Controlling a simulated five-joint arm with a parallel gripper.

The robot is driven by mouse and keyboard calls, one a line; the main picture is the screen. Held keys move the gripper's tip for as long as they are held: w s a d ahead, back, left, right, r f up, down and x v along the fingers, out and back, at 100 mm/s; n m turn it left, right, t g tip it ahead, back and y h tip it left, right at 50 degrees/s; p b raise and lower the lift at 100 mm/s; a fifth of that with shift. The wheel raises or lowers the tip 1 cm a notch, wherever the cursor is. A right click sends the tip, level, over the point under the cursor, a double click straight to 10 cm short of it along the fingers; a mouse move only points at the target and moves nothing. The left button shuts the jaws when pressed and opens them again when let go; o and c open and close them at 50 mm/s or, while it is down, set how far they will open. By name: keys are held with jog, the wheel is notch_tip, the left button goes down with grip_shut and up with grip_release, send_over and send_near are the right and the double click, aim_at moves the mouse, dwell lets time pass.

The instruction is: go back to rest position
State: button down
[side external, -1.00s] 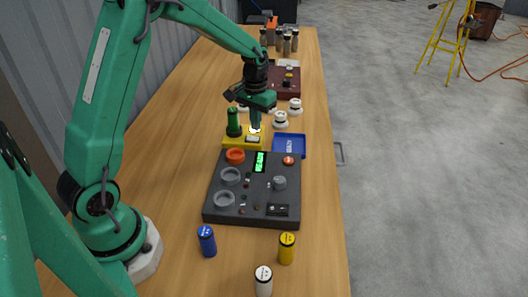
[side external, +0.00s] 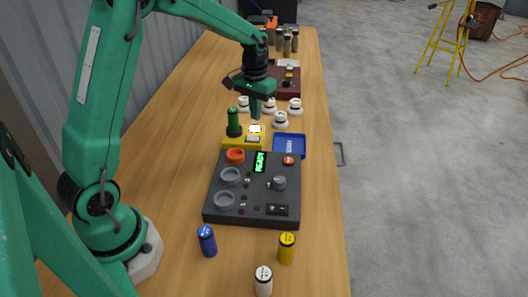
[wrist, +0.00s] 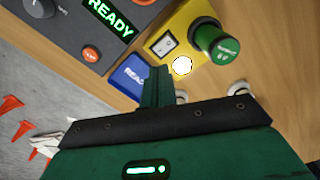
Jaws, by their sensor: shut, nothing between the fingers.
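My gripper (side external: 256,105) is shut and empty, held in the air above the yellow block and near the blue tray. In the wrist view, my gripper (wrist: 157,72) points toward the area between the blue tray (wrist: 133,75) and the yellow block (wrist: 172,40). The yellow block (side external: 229,140) carries an upright green cylinder (side external: 234,119), a lit white round button and a switch. The green cylinder also shows in the wrist view (wrist: 208,36). My arm reaches over the table from the left.
A dark control box (side external: 252,212) with a green READY display (side external: 260,162) sits nearer. Blue (side external: 207,240), yellow (side external: 286,247) and white (side external: 264,280) cylinders stand in front. White round pieces (side external: 280,119) and a dark red box (side external: 288,88) lie beyond. Open floor is right.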

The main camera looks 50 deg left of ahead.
jog(key=shift+r, duration=0.1)
jog(key=s+d+r+m+t, duration=0.1)
jog(key=s+d+r+t, duration=0.1)
jog(key=s+d+r, duration=0.35)
jog(key=s+d+r+m+t, duration=0.1)
jog(key=s+d+r+t, duration=0.1)
jog(key=s+r, duration=0.6)
jog(key=s+d+f+m+t, duration=0.1)
jog(key=s+d, duration=0.1)
jog(key=s, duration=0.8)
jog(key=shift+d+t, duration=0.25)
jog(key=shift+t, duration=0.05)
dwell(0.4)
